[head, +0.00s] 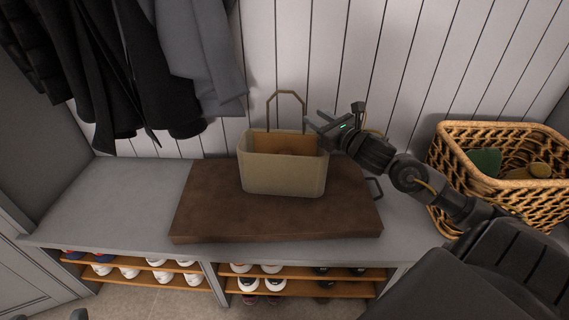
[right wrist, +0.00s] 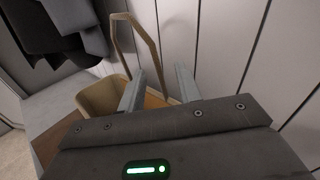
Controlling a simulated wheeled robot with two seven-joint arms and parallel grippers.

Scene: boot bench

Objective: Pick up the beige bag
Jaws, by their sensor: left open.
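The beige bag (head: 284,175) stands upright on a brown board on the bench, its top open and its inside tan. Its stiff handle (head: 287,94) stands up above the rim. My right gripper (head: 315,119) is just right of the handle, above the bag's back right corner. In the right wrist view, the gripper (right wrist: 159,85) is open, and the handle (right wrist: 148,35) shows beyond the fingers with one leg coming down in line with the gap. Part of the bag (right wrist: 97,101) is hidden behind the gripper. Dark tips of my left gripper (head: 40,316) barely show at the bottom left.
A wicker basket (head: 500,128) with green and tan things stands right. Dark coats (head: 115,75) hang upper left. Shoes fill shelves below. The bench's left end (head: 110,205) is clear.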

